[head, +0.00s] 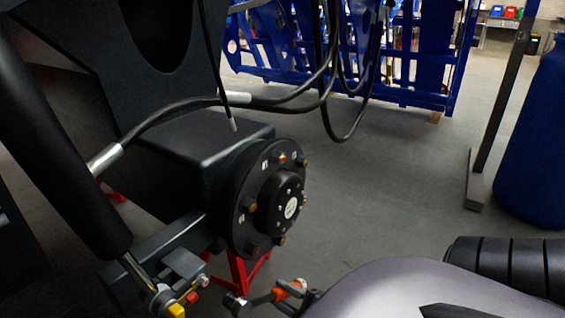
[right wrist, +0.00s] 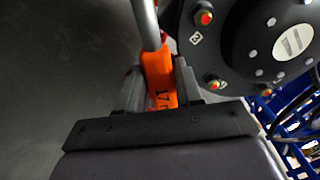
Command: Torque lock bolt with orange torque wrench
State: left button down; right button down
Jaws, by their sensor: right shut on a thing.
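The orange torque wrench (right wrist: 160,75) is between the two fingers of my right gripper (right wrist: 158,92), which is shut on its orange handle. Its silver shaft (right wrist: 147,20) runs up out of the right wrist view. In the head view the wrench's dark head (head: 236,302) shows low, below the hub and apart from it; my own arm partly hides my right gripper (head: 298,293). The round black wheel hub (head: 268,205) carries several bolts around its rim, among them an upper bolt (head: 281,158). Which one is the lock bolt I cannot tell. My left gripper is not in view.
A black cylinder (head: 55,150) and hoses (head: 185,103) are left of and above the hub. A red stand (head: 243,272) is under it. Blue racks (head: 350,60) stand behind, with a post (head: 500,90) at right. The floor right of the hub is clear.

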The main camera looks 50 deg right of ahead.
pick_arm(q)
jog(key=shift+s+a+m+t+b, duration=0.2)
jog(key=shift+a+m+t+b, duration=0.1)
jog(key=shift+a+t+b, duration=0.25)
pick_arm(e)
jog(key=w, duration=0.4)
jog(key=shift+w+a, duration=0.1)
jog(key=shift+w, duration=0.3)
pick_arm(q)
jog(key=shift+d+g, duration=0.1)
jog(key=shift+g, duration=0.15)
pick_arm(e)
jog(key=shift+r, duration=0.1)
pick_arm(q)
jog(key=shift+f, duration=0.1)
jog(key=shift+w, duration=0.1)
pick_arm(e)
jog(key=shift+w, duration=0.15)
pick_arm(q)
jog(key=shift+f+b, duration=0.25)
jog(key=shift+b, duration=0.25)
pick_arm(e)
jog(key=shift+w+a, duration=0.1)
jog(key=shift+w, duration=0.6)
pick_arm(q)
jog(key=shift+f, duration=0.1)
pick_arm(e)
jog(key=shift+w, duration=0.2)
